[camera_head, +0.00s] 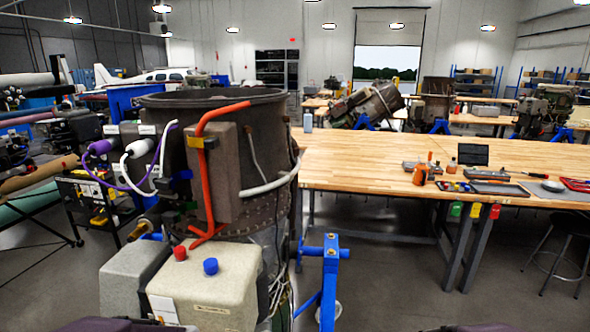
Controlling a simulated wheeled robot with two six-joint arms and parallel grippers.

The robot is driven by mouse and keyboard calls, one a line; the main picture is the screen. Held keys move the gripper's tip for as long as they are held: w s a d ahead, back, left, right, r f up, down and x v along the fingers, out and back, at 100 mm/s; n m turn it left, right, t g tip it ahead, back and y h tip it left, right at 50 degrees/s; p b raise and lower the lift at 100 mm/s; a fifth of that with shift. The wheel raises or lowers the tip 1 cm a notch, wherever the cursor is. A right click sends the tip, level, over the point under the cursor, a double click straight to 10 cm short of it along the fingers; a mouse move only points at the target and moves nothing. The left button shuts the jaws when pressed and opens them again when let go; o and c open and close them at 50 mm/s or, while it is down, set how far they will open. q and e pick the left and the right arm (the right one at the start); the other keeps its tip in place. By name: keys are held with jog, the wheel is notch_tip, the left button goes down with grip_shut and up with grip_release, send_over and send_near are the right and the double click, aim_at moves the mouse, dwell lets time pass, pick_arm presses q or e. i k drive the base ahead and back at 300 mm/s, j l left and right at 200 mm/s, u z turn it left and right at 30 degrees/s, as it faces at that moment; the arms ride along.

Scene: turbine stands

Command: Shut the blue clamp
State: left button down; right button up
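A small blue piece (181,175) that looks like the blue clamp sits on the left side of the turbine (265,125), beside the purple and white hoses. It is too small to tell whether it is open or shut. A yellow clamp (203,142) sits around the orange-red pipe (205,185) to its right. Neither gripper shows. Only dark shapes, perhaps parts of my arms, show at the bottom edge.
A cream box (205,285) with a red cap (180,253) and a blue cap (210,266) juts out at the turbine's front. A blue stand (330,265) is at its right. A long wooden workbench (370,165) with tools stands behind. Open floor lies right of the stand.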

aim_at(161, 183)
jog(key=j+z, duration=0.15)
jog(key=j, duration=0.3)
jog(key=j+z, duration=0.15)
jog(key=j, duration=0.35)
jog(key=k+j+z, duration=0.15)
jog(key=j, duration=0.3)
jog(key=j+z, duration=0.15)
jog(key=j, duration=0.3)
jog(key=k+j+z, duration=0.15)
jog(key=j, duration=0.3)
jog(key=k+j+z, duration=0.15)
jog(key=j, duration=0.3)
